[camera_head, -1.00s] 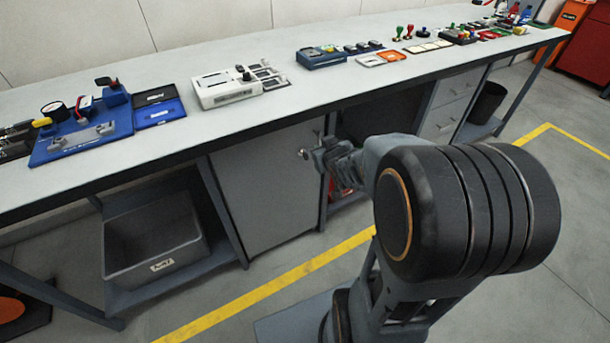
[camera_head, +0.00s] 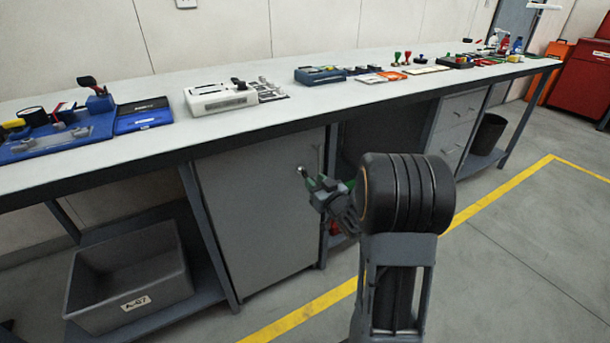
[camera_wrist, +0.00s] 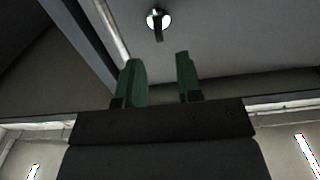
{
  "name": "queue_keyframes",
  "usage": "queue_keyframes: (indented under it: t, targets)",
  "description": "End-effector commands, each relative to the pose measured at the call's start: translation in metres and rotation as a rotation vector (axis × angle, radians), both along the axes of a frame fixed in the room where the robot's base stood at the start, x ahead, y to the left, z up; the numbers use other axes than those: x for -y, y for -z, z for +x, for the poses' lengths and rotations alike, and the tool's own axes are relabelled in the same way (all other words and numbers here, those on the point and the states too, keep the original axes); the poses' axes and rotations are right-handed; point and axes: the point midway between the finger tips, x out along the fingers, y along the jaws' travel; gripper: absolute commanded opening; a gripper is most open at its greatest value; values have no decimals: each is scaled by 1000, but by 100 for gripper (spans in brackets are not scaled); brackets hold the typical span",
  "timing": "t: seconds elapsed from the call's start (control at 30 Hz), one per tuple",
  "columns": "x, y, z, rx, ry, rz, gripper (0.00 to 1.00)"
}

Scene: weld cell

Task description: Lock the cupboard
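The cupboard (camera_head: 250,215) is a grey door under the workbench, and it looks shut. A small round lock with a key or knob (camera_head: 301,170) sits near the top right of its door. In the wrist view the lock (camera_wrist: 158,20) is a bright disc with a dark upright tab, beyond the fingertips and roughly between them. My gripper (camera_head: 318,186) is just in front of the lock in the head view. In the wrist view my gripper (camera_wrist: 160,76) has two green fingers apart with nothing between them. It does not touch the lock.
The workbench top (camera_head: 240,130) overhangs the cupboard. A grey bin (camera_head: 130,280) stands on the low shelf to the left. A grey drawer unit (camera_head: 455,125) is to the right. A dark open bay lies between cupboard and drawers. Yellow tape marks the clear floor.

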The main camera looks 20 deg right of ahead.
Motion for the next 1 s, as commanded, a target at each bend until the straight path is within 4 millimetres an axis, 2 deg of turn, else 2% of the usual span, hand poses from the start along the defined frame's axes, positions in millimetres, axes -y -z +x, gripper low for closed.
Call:
queue_keyframes:
  t: [0.2, 0.4, 0.6, 0.87, 1.0]
  targets:
    - [-5, 2, 38, 1, -2, -1, 33]
    - [-7, 1, 60, 0, -1, 0, 33]
    - [-8, 0, 69, 0, 0, 0, 33]
    - [-8, 0, 69, 0, 1, 0, 33]
    - [-8, 0, 69, 0, 0, 0, 22]
